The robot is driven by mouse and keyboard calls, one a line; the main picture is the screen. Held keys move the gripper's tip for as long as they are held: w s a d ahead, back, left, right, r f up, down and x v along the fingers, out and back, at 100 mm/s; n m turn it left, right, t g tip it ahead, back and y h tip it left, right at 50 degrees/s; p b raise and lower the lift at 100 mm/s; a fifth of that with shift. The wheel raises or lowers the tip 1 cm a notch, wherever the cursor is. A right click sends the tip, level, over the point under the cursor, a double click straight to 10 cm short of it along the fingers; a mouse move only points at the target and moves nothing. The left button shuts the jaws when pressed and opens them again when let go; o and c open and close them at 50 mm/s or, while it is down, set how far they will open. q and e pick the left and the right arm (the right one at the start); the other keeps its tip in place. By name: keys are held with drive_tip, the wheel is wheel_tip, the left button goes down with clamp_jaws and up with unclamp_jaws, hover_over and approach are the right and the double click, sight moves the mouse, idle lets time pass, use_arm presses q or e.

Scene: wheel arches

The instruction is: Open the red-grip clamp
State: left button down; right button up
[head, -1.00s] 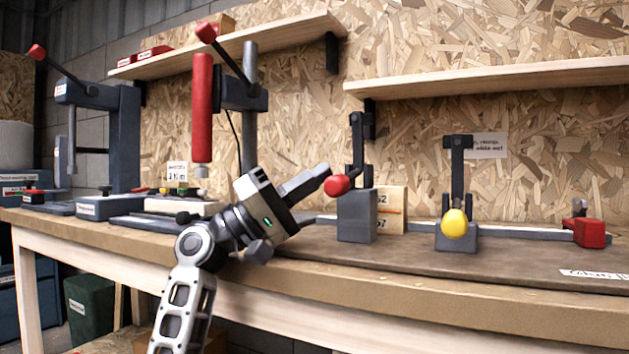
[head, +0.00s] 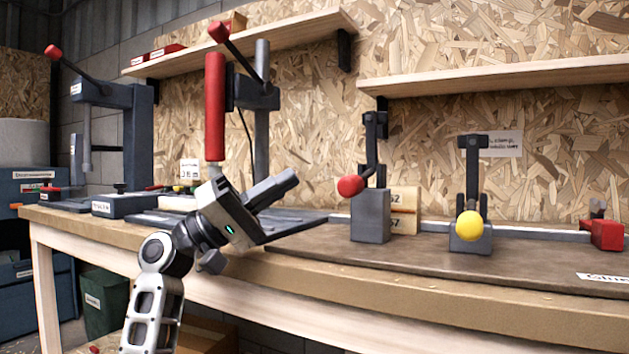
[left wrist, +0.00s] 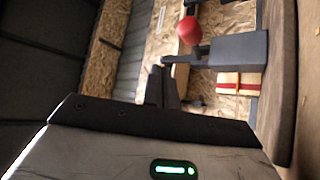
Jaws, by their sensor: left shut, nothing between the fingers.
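The red-grip clamp has a grey block (head: 371,217) on the bench, an upright dark arm and a red ball grip (head: 350,186) low at its front left. In the left wrist view its red grip (left wrist: 190,30) and grey block (left wrist: 238,50) show beyond my fingers. My left gripper (head: 292,178) is shut and empty. It is left of the red grip with a clear gap, its fingers pointing up and right. Its dark fingers also show in the left wrist view (left wrist: 162,84). My right gripper is in neither view.
A similar clamp with a yellow grip (head: 469,226) stands to the right, and a red block (head: 607,235) sits at the far right. A press with a red cylinder (head: 215,105) rises behind my left gripper. A labelled wooden block (head: 404,207) stands behind the red-grip clamp.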

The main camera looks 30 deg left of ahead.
use_arm(q)
drive_tip(key=s+a, duration=0.3)
drive_tip(key=a, duration=0.1)
drive_tip(key=shift+s+a, duration=0.3)
drive_tip(key=shift+s, duration=0.1)
drive_tip(key=shift+r, duration=0.1)
